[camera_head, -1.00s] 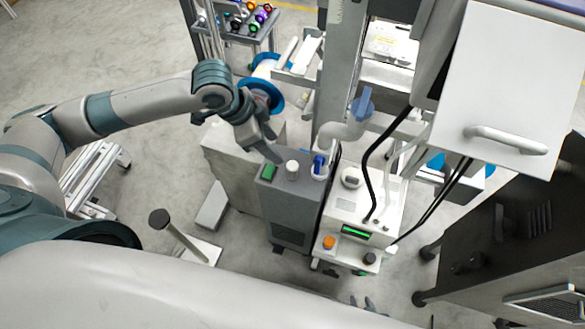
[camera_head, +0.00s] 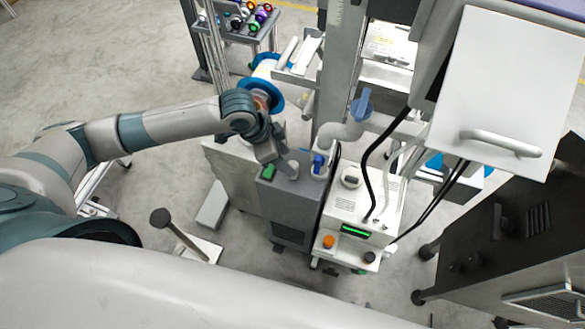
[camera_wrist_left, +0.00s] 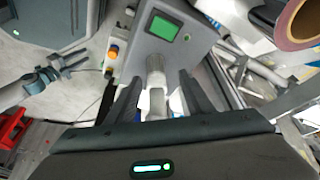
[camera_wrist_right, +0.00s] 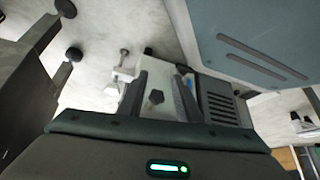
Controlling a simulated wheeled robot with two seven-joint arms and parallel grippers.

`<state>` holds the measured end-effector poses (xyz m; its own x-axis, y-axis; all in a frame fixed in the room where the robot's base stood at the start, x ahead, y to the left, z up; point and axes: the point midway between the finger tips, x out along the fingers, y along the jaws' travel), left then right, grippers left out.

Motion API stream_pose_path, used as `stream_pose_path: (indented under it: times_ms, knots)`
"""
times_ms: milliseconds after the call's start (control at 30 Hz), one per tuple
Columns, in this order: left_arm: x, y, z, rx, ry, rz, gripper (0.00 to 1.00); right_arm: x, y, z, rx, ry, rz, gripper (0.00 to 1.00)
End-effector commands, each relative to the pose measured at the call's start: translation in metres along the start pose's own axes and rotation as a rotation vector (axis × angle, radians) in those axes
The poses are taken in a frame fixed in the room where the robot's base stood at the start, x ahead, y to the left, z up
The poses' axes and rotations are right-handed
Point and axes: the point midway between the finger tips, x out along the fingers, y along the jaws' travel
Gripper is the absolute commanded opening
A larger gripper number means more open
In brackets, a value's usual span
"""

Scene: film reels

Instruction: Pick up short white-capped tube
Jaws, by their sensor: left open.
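The short white-capped tube (camera_wrist_left: 155,98) stands between the two fingers of my left gripper (camera_wrist_left: 161,78) in the left wrist view. Its lower part looks grey, and a gap shows on either side of it. In the head view my left gripper (camera_head: 278,157) is open, pointing down over the top of the grey cabinet (camera_head: 288,205), and hides most of the tube. My right gripper (camera_wrist_right: 160,78) is open and empty in the right wrist view.
A blue-handled fitting (camera_head: 318,163) and a white machine (camera_head: 362,205) with cables stand to the right. A blue-rimmed reel (camera_head: 262,92) is behind.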

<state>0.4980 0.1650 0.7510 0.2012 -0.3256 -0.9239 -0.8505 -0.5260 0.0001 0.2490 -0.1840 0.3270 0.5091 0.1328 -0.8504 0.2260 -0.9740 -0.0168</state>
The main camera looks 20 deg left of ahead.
Motion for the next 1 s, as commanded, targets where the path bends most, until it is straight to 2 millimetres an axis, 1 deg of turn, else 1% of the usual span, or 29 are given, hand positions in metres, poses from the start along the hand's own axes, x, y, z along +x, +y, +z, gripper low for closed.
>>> stream_pose_path:
  times_ms: [67, 167, 300, 400, 533, 933, 967, 1000]
  knots:
    - [0.006, 0.003, -0.001, 0.000, 0.000, 0.002, 0.47, -0.002, 0.000, 0.000, 0.000, -0.006, 0.000, 0.31]
    - [0.018, 0.006, -0.002, 0.000, -0.001, 0.003, 0.47, -0.005, 0.001, 0.008, -0.001, -0.029, 0.001, 0.31]
    - [0.036, 0.007, -0.002, -0.001, -0.001, 0.001, 0.47, -0.008, 0.003, 0.032, -0.001, -0.080, 0.004, 0.31]
    - [0.045, 0.007, -0.001, 0.000, -0.001, 0.001, 0.47, -0.010, 0.005, 0.041, -0.001, -0.097, 0.006, 0.31]
    - [0.048, 0.007, -0.001, 0.001, 0.000, 0.001, 0.47, -0.010, 0.006, 0.042, -0.001, -0.099, 0.007, 0.31]
    - [0.048, 0.007, -0.001, 0.001, 0.000, 0.000, 0.47, -0.008, 0.006, 0.036, -0.001, -0.090, 0.008, 0.31]
    - [0.048, 0.007, -0.001, 0.001, 0.000, 0.000, 0.42, -0.008, 0.006, 0.036, -0.001, -0.090, 0.008, 0.31]
    - [0.048, 0.007, -0.001, 0.001, 0.000, 0.000, 0.33, -0.008, 0.006, 0.036, -0.001, -0.090, 0.008, 0.31]
